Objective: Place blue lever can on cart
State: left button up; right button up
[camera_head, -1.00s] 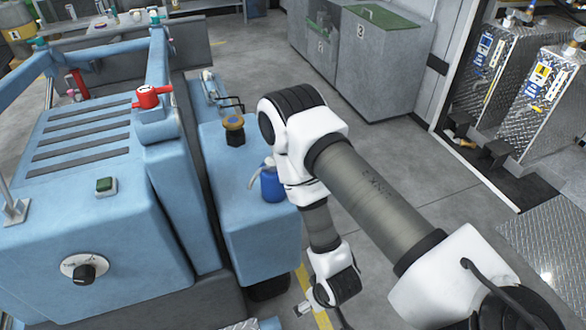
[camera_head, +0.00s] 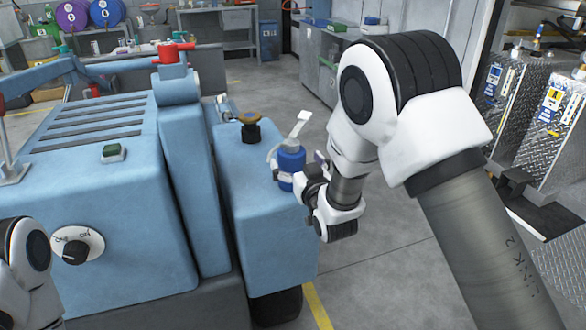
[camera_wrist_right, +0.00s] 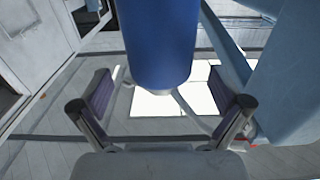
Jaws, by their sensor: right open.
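The blue lever can (camera_head: 290,163), with a white lever on top and a pale spout, is at the right edge of the blue machine's lower ledge (camera_head: 255,200) in the head view. My right gripper (camera_head: 308,180) is close beside it on the right, partly hidden by its own wrist. In the right wrist view the blue can body (camera_wrist_right: 160,45) fills the top middle. The open fingers (camera_wrist_right: 163,108) are spread to either side, with visible gaps between them and the can. Part of my left arm shows at lower left; its gripper is out of view. I cannot identify a cart.
Grey cabinets (camera_head: 325,60) and metal tanks (camera_head: 545,110) stand behind and right. Open floor lies right of the ledge.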

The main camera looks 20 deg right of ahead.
aim_at(292, 154)
jog(key=w, duration=0.3)
jog(key=shift+w+a+f, duration=0.1)
jog(key=shift+w+f, duration=0.1)
jog(key=shift+w, duration=0.05)
jog(key=shift+s, duration=0.1)
jog(key=shift+c, duration=0.4)
jog(key=c, duration=1.7)
jog(key=shift+o, duration=0.2)
jog(key=shift+r, duration=0.1)
jog(key=shift+r, duration=0.1)
